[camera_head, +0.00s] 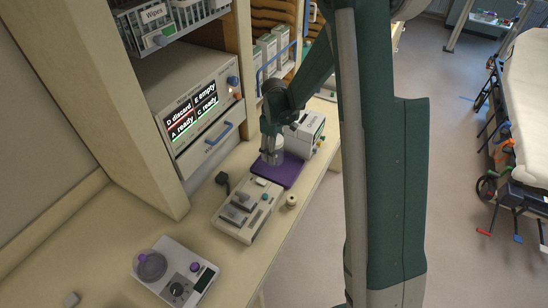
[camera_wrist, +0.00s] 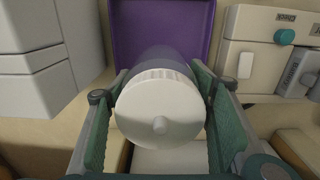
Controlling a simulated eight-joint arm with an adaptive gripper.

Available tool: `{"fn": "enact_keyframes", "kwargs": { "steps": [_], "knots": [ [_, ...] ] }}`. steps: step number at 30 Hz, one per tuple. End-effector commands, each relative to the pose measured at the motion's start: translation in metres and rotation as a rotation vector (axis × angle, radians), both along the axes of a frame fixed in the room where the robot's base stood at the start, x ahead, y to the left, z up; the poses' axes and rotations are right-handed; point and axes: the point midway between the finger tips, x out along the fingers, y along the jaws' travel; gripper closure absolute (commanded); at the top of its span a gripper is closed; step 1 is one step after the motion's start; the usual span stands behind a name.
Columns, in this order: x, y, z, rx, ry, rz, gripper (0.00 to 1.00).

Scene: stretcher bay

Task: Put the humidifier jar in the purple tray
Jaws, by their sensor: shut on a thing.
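The humidifier jar, with a white ribbed lid and a central knob (camera_wrist: 160,110), is between the green-padded fingers of my gripper (camera_wrist: 160,98) in the wrist view. My gripper is shut on the jar. The purple tray (camera_wrist: 125,35) lies just beyond the jar in that view. In the head view my gripper (camera_head: 272,150) points down at the back left part of the purple tray (camera_head: 289,173), with the jar (camera_head: 273,158) partly hidden by the fingers. Whether the jar's base touches the tray cannot be told.
A white box device (camera_head: 307,133) stands close behind the tray. A control unit with knobs (camera_head: 243,210) is in front of it, beside a small round item (camera_head: 292,201). A scale-like device (camera_head: 176,272) sits nearer on the bench. A labelled cabinet (camera_head: 195,110) stands left.

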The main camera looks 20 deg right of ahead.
Motion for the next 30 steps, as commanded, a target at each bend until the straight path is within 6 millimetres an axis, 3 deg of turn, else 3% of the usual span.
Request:
{"fn": "enact_keyframes", "kwargs": {
  "steps": [8,21,30],
  "knots": [
    [0.0,0.0,-0.004,0.0,0.0,0.0,0.62],
    [0.0,0.0,-0.039,0.0,0.0,0.0,0.62],
    [0.0,0.0,-0.041,0.0,0.0,0.0,0.62]
  ]
}}
